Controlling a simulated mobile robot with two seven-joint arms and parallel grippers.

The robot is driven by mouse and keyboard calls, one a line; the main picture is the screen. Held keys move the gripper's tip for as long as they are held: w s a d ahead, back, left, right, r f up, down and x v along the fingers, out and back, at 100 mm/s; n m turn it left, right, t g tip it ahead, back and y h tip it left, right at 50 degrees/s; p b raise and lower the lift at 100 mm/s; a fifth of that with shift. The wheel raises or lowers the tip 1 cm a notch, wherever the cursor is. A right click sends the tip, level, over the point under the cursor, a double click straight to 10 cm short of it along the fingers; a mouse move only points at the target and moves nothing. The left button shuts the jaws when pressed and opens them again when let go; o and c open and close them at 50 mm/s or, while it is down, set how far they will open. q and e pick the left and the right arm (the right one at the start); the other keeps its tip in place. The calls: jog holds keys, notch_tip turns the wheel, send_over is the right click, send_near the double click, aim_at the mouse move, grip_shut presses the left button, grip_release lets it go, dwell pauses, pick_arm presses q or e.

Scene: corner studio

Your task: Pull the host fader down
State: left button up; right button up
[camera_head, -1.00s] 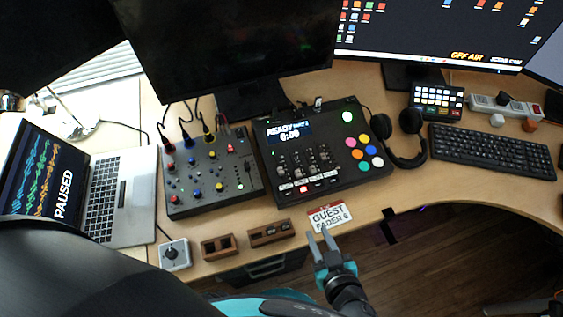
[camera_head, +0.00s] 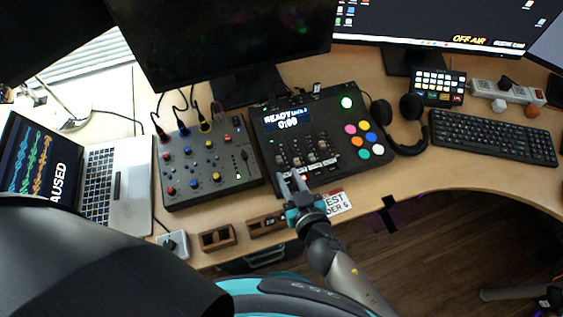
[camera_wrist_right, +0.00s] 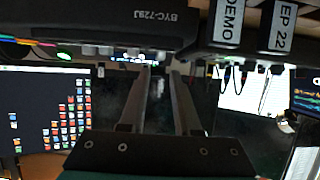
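The fader console (camera_head: 345,183) is a black desk unit with a lit screen reading READY, and it stands at the middle of the desk. Several fader caps (camera_head: 311,157) stand in its lower left part. Their labels are too small to read, so I cannot tell which is the host fader. My right gripper (camera_head: 291,177) is at the console's front edge, below the leftmost faders, with its two fingers apart and nothing between them. In the right wrist view, the fingers (camera_wrist_right: 160,75) also show apart, below a dark body marked BYC-729J (camera_wrist_right: 155,16). My left gripper is not in view.
A grey mixer (camera_head: 206,166) with knobs and cables stands left of the console. Wooden holders (camera_head: 217,237) and a red-and-white card (camera_head: 337,201) lie along the front edge. Headphones (camera_head: 410,105) stand at the console's right. In the wrist view, a DEMO label (camera_wrist_right: 229,22) shows close by.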

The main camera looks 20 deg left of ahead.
aim_at(280, 160)
jog(key=shift+b+x, duration=0.65)
jog(key=shift+x, duration=2.5)
grip_shut()
